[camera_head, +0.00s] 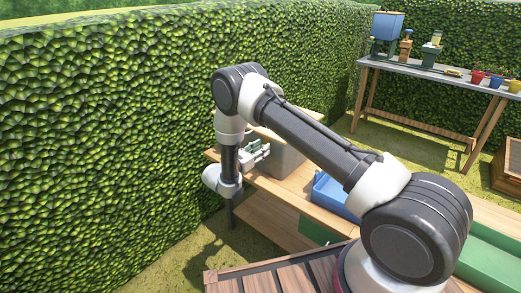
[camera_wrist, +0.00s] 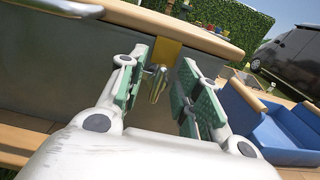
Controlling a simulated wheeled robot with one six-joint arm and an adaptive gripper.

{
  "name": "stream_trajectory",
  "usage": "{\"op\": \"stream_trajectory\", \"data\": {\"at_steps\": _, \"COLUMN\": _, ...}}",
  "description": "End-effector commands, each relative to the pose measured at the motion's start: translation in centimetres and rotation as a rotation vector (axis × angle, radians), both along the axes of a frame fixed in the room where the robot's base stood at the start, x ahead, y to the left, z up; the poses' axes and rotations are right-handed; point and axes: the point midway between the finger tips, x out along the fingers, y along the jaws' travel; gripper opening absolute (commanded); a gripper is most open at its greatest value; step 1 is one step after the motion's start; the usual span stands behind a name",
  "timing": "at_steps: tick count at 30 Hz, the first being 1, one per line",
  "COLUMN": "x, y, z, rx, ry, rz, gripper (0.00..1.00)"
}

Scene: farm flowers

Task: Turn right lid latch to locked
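A grey box (camera_wrist: 65,62) with a wooden lid (camera_wrist: 130,17) fills the upper part of the wrist view. A yellow plate (camera_wrist: 167,52) is on its wall, just under the lid edge. A small brass latch handle (camera_wrist: 157,82) stands out below the plate, tilted a little. My gripper (camera_wrist: 163,75) is open, with green pads on either side of the latch handle. I see gaps beside the handle and cannot see contact. In the head view my gripper (camera_head: 257,153) is at the left side of the grey box (camera_head: 284,160). The latch is hidden there.
The box stands on a wooden bench (camera_head: 292,193) with a blue tray (camera_head: 325,190) beside it. The tray (camera_wrist: 255,130) shows at the right in the wrist view. A tall hedge (camera_head: 110,130) rises close behind my arm. A potting table (camera_head: 430,72) stands farther back.

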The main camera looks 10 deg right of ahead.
Motion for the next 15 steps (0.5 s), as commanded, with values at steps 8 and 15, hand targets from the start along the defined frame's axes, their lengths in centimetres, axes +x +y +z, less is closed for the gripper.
{"op": "stream_trajectory", "data": {"at_steps": 8, "x": 0.17, "y": -0.22, "z": -0.02, "rx": 0.001, "ry": 0.001, "rz": 0.001, "gripper": 0.34}}
{"op": "stream_trajectory", "data": {"at_steps": 15, "x": 0.16, "y": -0.22, "z": -0.02, "rx": 0.000, "ry": 0.001, "rz": 0.000, "gripper": 0.00}}
